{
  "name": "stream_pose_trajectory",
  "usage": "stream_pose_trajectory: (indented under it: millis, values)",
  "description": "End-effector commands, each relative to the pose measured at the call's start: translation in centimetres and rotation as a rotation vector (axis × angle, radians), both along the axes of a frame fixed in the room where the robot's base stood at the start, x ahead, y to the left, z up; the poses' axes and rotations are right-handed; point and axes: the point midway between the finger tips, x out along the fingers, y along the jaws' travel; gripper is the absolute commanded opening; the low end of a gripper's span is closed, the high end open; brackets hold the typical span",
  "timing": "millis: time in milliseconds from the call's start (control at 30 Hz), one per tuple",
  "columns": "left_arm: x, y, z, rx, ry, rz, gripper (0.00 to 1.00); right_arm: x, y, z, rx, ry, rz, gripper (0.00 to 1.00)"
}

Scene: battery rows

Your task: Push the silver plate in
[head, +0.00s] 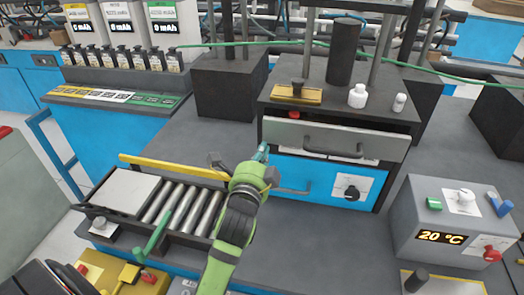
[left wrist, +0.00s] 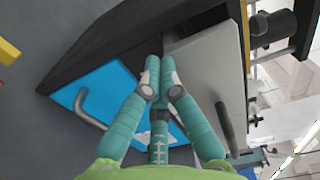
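The silver plate (head: 390,144) is a drawer-like front with a dark bar handle (head: 333,152), sticking out of the black press machine above its blue front panel. It also shows in the left wrist view (left wrist: 205,75), with its handle at the right. My left gripper (head: 263,153) is at the plate's left end, near its lower left corner. In the left wrist view its teal fingers (left wrist: 161,62) are drawn together with nothing between them. The tips are close to the plate's edge; whether they touch it I cannot tell. My right gripper is in neither view.
A blue door with a grey handle (head: 294,190) is below the plate. A roller conveyor (head: 185,208) with a yellow rail stands at left. A grey control box (head: 455,222) reading 20 °C stands at right. A yellow-based block (head: 297,95) and white bottles (head: 357,95) sit on the machine top.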

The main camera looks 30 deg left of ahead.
Motion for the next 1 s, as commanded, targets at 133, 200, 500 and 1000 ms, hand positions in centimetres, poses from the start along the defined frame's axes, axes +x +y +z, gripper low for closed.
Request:
stream_pose_trajectory:
  millis: [133,200,500,1000]
  values:
    - [0.0,0.0,0.0,0.000,0.000,0.000,0.00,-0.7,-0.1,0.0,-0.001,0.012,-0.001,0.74]
    - [0.0,0.0,0.0,0.000,0.000,0.000,0.00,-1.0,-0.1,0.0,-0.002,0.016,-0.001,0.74]
    - [2.2,0.6,0.2,0.002,0.000,0.000,0.00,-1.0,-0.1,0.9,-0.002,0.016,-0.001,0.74]
    - [2.5,0.8,0.1,0.000,0.001,-0.001,0.00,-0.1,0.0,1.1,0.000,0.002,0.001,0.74]
